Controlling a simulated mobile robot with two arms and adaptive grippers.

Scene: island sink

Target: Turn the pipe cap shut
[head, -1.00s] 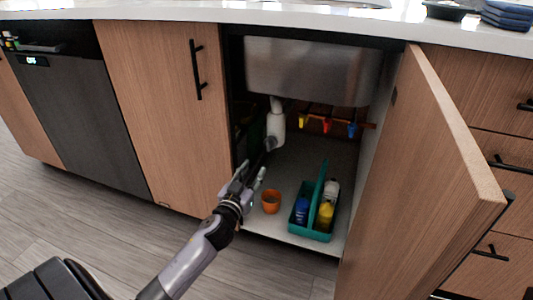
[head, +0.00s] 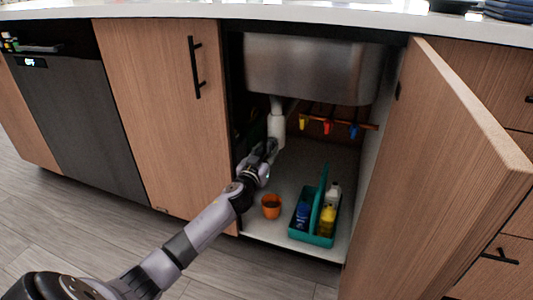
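The white drain pipe (head: 276,126) hangs under the steel sink basin (head: 312,70) inside the open cabinet. My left gripper (head: 269,150) reaches into the cabinet at the lower end of this pipe. Its fingers overlap the spot where the grey cap showed, so the cap is hidden or cannot be told apart from the fingers. I cannot tell whether the fingers touch it or whether they are open or shut. My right gripper is not in view.
An orange pot (head: 271,207) and a teal caddy (head: 313,238) with blue, yellow and white bottles stand on the cabinet floor. The open wooden door (head: 440,170) bounds the right side. Coloured valves (head: 328,127) line the back wall. A closed cabinet door (head: 165,120) is left.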

